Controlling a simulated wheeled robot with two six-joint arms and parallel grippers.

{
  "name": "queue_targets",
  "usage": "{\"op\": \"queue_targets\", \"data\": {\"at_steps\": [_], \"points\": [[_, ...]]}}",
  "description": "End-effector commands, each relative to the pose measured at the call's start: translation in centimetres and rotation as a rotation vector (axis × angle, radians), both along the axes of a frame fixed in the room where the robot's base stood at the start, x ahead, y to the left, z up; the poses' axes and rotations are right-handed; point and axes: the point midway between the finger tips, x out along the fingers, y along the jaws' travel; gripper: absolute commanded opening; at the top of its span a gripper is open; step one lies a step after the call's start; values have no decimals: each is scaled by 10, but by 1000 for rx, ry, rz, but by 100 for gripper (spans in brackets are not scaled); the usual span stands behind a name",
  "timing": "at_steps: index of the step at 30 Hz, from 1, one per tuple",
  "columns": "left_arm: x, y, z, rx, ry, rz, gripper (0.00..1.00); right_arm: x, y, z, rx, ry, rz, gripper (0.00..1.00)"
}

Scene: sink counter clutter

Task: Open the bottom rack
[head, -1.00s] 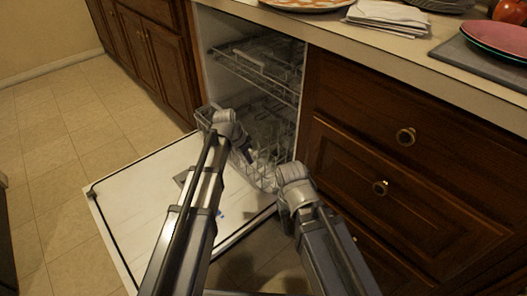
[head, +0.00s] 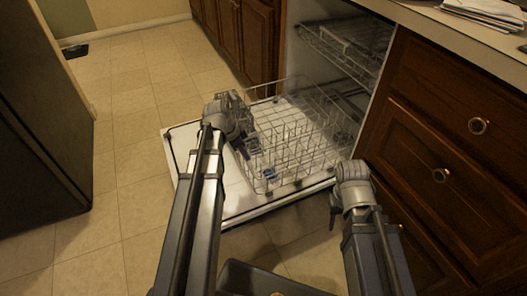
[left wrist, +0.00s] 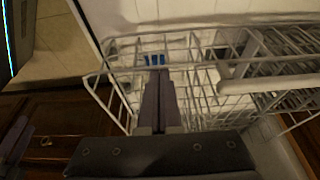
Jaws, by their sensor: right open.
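The bottom rack (head: 300,135), a white wire basket, stands well out of the dishwasher over the lowered door (head: 178,150). My left gripper (head: 243,148) is at the rack's left side. In the left wrist view the two fingers (left wrist: 158,75) lie close together at the rack's top rim wire (left wrist: 195,66) and look shut on it; the exact contact is hard to see. My right gripper (head: 335,214) is open and empty, in front of the door's right end and apart from the rack; its fingertips are mostly hidden by its own wrist.
The upper rack (head: 345,45) sits inside the dishwasher. Wooden drawers (head: 455,150) with round knobs are on the right, under the counter (head: 470,35). A dark appliance (head: 40,120) stands at the far left. The tiled floor (head: 120,130) between is clear.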

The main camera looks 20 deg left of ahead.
Motion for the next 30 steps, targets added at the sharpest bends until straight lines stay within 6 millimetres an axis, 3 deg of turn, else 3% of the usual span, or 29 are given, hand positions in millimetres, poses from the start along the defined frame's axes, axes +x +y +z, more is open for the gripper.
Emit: {"op": "queue_targets", "data": {"at_steps": [15,22,30], "points": [[-89,98,0,0,1,6,0,0,0,0,0,0,0,50],[-117,127,0,0,1,3,0,0,0,0,0,0,0,50],[-132,143,0,0,1,1,0,0,0,0,0,0,0,50]]}}
